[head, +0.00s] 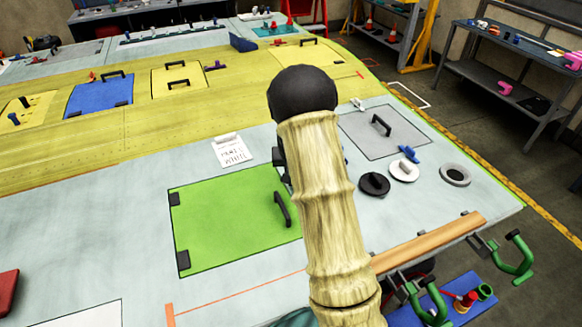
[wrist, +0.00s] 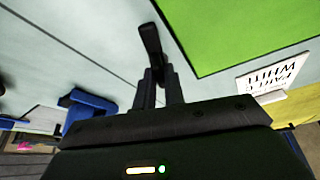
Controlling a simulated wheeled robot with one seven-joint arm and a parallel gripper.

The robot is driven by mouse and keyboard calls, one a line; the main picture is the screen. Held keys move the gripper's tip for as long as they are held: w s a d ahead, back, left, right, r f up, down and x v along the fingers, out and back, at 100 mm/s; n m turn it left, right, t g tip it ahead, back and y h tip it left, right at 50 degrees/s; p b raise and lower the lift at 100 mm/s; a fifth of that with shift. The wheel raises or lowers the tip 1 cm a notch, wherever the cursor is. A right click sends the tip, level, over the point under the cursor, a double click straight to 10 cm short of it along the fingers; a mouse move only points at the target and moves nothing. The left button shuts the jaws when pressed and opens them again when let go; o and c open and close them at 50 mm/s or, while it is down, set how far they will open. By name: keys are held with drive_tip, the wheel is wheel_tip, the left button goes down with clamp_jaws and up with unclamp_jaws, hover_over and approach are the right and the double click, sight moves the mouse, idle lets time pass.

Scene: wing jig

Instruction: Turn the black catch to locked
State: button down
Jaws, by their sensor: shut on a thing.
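The black catch (wrist: 151,42) shows in the wrist view, on the pale wing skin beside the edge of the green panel (wrist: 230,30). My gripper (wrist: 158,74) is shut on it, with one finger on each side of its near end. The far end of the catch sticks out beyond the fingertips. In the head view my arm covers the catch and most of my gripper. The green panel (head: 225,222) lies flat there, left of my arm, with a black handle (head: 282,209) near its right edge.
A white card with lettering (head: 231,150) stands behind the green panel. Right of my arm are a black disc (head: 374,184), a white disc (head: 403,170), a grey ring (head: 455,175), a blue piece (head: 409,154) and a grey panel (head: 385,138). Green clamps (head: 516,258) hang at the front edge.

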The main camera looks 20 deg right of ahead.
drive_tip(key=m, duration=0.1)
drive_tip(key=m+h+p, duration=0.1)
drive_tip(key=m, duration=0.1)
drive_tip(key=shift+w+a+r+m+g, duration=0.1)
drive_tip(key=shift+a+m+g, duration=0.1)
drive_tip(key=shift+m+g, duration=0.1)
drive_tip(key=m+p, duration=0.1)
drive_tip(key=m+g+h+p, duration=0.1)
drive_tip(key=m, duration=0.1)
drive_tip(key=shift+w+a+m, duration=0.1)
drive_tip(key=shift+w+m, duration=0.05)
drive_tip(key=shift+m, duration=0.15)
drive_tip(key=m+g+h, duration=0.1)
drive_tip(key=m, duration=0.2)
drive_tip(key=shift+w+m+p, duration=0.1)
drive_tip(key=shift+m+p, duration=0.2)
drive_tip(key=shift+w+m+g, duration=0.1)
drive_tip(key=shift+m+g, duration=0.7)
drive_tip(key=shift+m, duration=0.9)
drive_tip(key=c, duration=1.5)
unclamp_jaws()
